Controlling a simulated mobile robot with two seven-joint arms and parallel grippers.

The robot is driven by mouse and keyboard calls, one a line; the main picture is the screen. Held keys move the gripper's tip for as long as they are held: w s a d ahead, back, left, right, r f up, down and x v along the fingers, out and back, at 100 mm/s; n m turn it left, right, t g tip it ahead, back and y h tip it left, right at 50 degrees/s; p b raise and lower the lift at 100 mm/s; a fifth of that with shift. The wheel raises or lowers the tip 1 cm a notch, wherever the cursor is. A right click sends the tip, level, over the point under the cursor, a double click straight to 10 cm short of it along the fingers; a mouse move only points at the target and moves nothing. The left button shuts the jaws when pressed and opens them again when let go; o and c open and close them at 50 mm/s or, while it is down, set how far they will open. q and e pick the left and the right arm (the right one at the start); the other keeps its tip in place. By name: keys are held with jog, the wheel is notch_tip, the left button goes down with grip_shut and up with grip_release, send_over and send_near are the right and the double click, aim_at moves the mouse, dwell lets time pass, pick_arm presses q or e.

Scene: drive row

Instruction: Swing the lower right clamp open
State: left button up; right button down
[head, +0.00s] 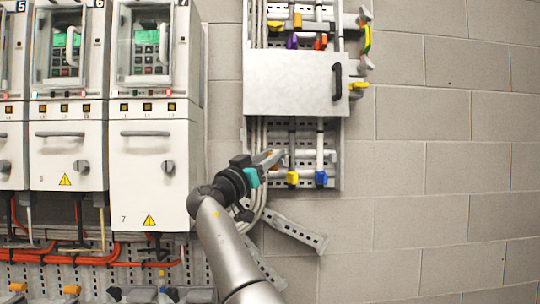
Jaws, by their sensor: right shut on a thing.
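A pale horizontal bar (308,154) crosses the dark and white pipes in the lower part of the wall rack, below the grey cover; it looks like the lower right clamp. My right gripper (276,157) reaches up from the bottom of the picture to the left end of this bar. Its grey fingers are shut on the clamp there. The fingers hide the bar's left end, and the exact contact is too small to make out. My left gripper is not in view.
A grey cover (292,82) with a black handle (337,82) is above the gripper. Yellow (292,178) and blue (321,179) fittings sit just below the bar. A white drive cabinet (153,165) stands left. The wall at right (440,170) is clear.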

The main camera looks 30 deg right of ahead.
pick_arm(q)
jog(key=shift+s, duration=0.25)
pick_arm(e)
jog(key=shift+w+f, duration=0.15)
jog(key=shift+f, duration=0.05)
jog(key=c, duration=1)
grip_release()
jog(key=o, duration=0.4)
jog(key=shift+w+d+f, duration=0.1)
jog(key=shift+f, duration=0.05)
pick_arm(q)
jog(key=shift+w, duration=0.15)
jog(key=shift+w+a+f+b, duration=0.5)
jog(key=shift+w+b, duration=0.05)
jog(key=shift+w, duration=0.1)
pick_arm(e)
jog(key=v, duration=1.5)
jog(key=shift+a, duration=0.25)
